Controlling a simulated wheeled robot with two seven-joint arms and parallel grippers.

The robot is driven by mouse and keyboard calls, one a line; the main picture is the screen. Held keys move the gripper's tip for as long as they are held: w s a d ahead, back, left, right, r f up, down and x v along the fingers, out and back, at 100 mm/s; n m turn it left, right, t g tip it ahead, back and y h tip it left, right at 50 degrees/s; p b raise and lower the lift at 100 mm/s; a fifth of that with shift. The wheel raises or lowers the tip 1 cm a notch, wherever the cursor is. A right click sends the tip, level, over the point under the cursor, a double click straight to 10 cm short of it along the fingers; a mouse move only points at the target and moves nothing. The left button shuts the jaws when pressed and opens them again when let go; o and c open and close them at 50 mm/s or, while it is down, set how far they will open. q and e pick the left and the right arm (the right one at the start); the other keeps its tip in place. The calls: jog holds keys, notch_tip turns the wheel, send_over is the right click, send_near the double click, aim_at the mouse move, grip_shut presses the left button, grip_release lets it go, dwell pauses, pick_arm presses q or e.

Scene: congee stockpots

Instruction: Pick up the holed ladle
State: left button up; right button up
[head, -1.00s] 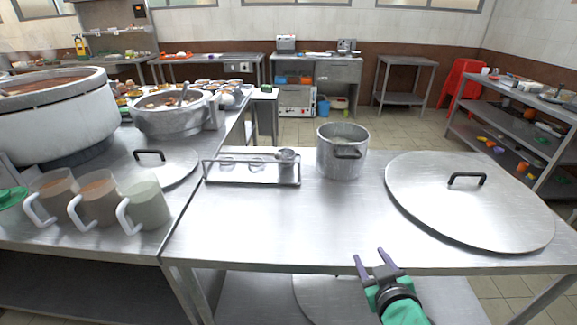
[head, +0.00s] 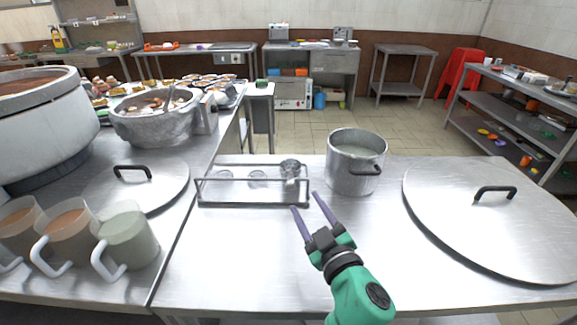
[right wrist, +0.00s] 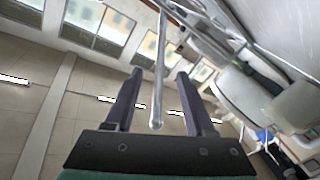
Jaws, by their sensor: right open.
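A metal rack (head: 254,204) stands on the steel table in the head view, with several ladle-like utensils in it. The rightmost utensil (head: 290,167) has a grey, darker bowl; it may be the holed ladle, but holes are too small to make out. My right gripper (head: 305,200) is open and empty, its fingertips just to the right of the rack's front right corner. In the right wrist view a thin metal rod (right wrist: 158,100) with a rounded end shows between the open fingers (right wrist: 160,74); I cannot tell whether it is a ladle handle or rack bar. My left gripper is not in view.
A metal pot (head: 352,178) stands close to the right of the rack. A large lid (head: 450,215) lies at the right. Cups (head: 128,240), another lid (head: 160,185) and big stockpots (head: 45,135) are on the left counter.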

aim_at(291, 175)
jog(key=p+x, duration=0.1)
jog(key=x, duration=0.9)
jog(key=shift+w+a+f, duration=0.1)
jog(key=shift+w+f, duration=0.05)
jog(key=shift+w, duration=0.25)
jog(key=shift+w+a+f, duration=0.1)
jog(key=shift+w, duration=0.1)
jog(key=shift+s, duration=0.1)
jog(key=c, duration=0.7)
grip_shut()
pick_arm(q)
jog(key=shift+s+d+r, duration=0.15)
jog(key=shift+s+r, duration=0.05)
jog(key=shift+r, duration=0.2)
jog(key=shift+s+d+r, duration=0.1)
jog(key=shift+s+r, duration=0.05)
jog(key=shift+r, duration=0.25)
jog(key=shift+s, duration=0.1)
